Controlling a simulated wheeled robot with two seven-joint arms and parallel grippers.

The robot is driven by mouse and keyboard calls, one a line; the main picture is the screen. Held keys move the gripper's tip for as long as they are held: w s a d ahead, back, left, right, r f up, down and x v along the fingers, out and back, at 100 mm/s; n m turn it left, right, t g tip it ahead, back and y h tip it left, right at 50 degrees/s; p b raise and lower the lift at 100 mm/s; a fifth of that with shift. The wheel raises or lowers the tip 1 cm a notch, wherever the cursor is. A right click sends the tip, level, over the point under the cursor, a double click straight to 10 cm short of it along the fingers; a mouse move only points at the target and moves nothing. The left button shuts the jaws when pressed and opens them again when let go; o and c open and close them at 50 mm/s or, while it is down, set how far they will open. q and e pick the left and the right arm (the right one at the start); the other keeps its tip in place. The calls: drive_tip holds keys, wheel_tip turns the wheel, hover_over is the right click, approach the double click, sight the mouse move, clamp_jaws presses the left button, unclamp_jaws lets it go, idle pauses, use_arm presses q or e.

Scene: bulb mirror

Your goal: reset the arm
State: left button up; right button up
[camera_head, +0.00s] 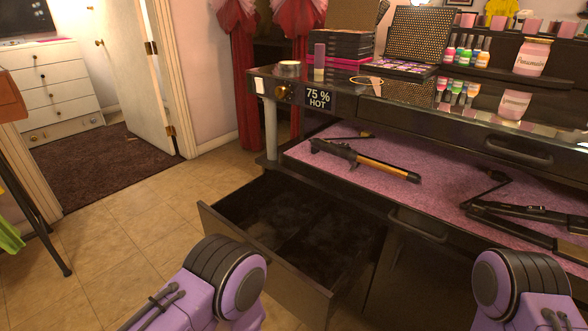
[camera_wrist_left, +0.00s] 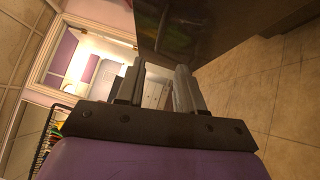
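My left arm's purple and dark grey link (camera_head: 228,280) shows at the bottom of the head view, in front of an open drawer. My right arm's purple link (camera_head: 520,285) shows at the bottom right. Neither gripper is in the head view. In the left wrist view my left gripper (camera_wrist_left: 160,76) has its two grey fingers apart, with a gap between them and nothing visibly held. My right gripper is not seen.
The open, dark drawer (camera_head: 262,257) sticks out from the vanity, close to my left arm. Tiled floor (camera_head: 110,250) is clear at left, before an open door (camera_head: 135,70).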

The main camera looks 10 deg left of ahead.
use_arm(q)
drive_tip(key=s+a+f+m+g+h, duration=0.3)
drive_tip(key=s+f+m+g, duration=0.4)
drive_tip(key=f+m, duration=0.55)
drive_tip(key=s+a+f+m+g+y, duration=0.1)
drive_tip(key=s+a+m+g, duration=0.1)
drive_tip(key=s+a+g, duration=0.35)
drive_tip(key=s+a+f+m+g+y, duration=0.1)
drive_tip(key=s+a+f+m+g, duration=0.15)
drive_tip(key=s, duration=0.65)
wheel_tip(320, 180, up, 21)
drive_tip(key=a+n+p, duration=0.1)
drive_tip(key=p, duration=1.9)
drive_tip(key=shift+s+a+n+g, duration=0.25)
drive_tip(key=shift+s+n+g, duration=0.1)
drive_tip(key=shift+n+g, duration=0.05)
